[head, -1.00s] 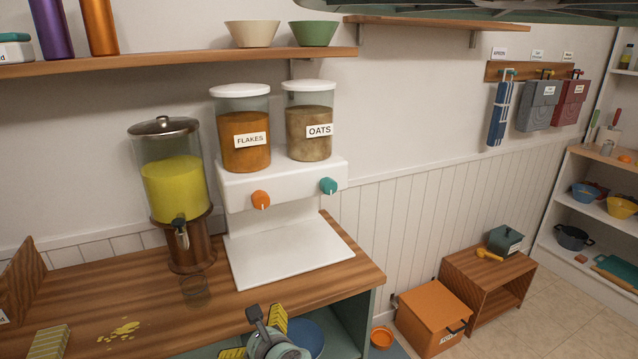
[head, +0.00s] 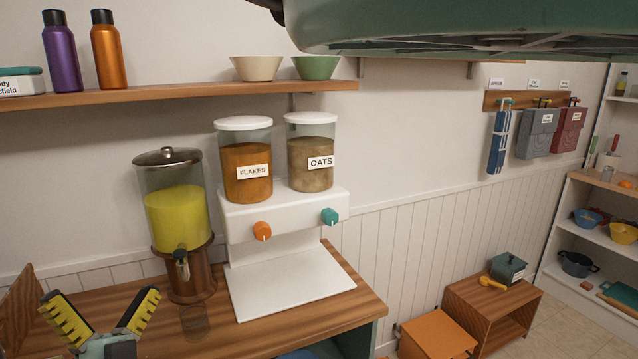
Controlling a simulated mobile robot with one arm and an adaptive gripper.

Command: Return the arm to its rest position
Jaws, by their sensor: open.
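My gripper (head: 108,318) shows at the lower left in the head view. Its two yellow-padded fingers are spread wide apart and point upward, with nothing between them. It is over the left part of the wooden counter (head: 352,312), in front of the drink dispenser (head: 176,214) with yellow liquid and apart from it. The rest of my arm is below the frame.
The cereal dispenser (head: 284,215) with flakes and oats stands right of the drink dispenser. A faint glass (head: 195,322) stands under the tap. A shelf (head: 180,94) with bottles and bowls runs above. An orange box (head: 436,335) and small wooden stand (head: 492,308) are right.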

